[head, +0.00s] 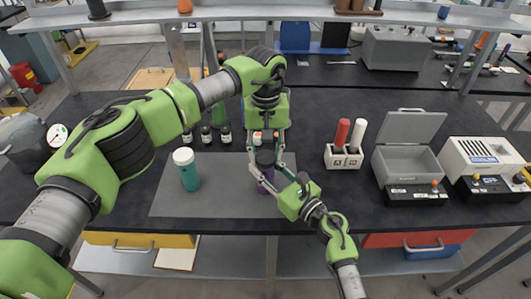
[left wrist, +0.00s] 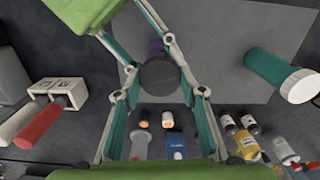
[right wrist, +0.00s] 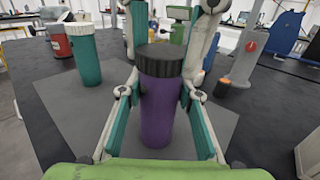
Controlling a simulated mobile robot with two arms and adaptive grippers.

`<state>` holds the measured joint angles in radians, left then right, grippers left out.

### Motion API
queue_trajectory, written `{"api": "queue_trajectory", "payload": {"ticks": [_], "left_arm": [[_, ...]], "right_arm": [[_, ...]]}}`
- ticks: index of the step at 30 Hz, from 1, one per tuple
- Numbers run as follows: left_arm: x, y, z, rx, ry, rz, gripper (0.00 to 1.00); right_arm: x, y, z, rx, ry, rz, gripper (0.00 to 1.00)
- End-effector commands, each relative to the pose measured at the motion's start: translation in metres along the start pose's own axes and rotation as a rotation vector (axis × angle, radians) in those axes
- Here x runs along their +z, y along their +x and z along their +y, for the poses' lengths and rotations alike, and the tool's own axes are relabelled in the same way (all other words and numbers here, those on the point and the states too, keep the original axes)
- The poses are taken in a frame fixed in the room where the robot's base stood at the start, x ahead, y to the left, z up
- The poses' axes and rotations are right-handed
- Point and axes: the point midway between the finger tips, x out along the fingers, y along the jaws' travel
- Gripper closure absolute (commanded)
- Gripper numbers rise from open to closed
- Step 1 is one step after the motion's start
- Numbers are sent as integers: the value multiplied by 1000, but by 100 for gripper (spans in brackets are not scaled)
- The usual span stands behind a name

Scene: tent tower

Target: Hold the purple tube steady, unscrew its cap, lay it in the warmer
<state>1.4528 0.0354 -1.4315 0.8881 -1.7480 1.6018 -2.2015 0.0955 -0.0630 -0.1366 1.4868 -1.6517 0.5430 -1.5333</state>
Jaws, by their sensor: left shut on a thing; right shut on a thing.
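The purple tube (right wrist: 158,112) stands upright on a grey mat with its black cap (right wrist: 160,60) on top. The cap also shows from above in the left wrist view (left wrist: 160,76). My left gripper (head: 266,152) comes down from above and is shut on the cap. My right gripper (head: 267,178) reaches in low from the right and is shut around the tube's body. In the head view the arms and fingers hide much of the tube. A grey box with a raised lid (head: 407,165), which looks like the warmer, stands to the right and appears empty.
A teal tube with a white cap (head: 188,172) stands left on the mat (head: 220,205). A white rack (head: 342,158) holds a red and a white tube. A white boxy unit (head: 484,158) is at far right. Several small bottles (head: 206,135) stand behind the mat.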

Motion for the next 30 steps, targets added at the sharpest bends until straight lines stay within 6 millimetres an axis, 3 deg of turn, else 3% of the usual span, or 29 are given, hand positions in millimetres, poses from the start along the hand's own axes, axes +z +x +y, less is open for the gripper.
{"api": "queue_trajectory", "payload": {"ticks": [30], "left_arm": [[-2,-2,0,6,-2095,-2,88]], "right_arm": [[0,0,2,5,-1,0,100]]}}
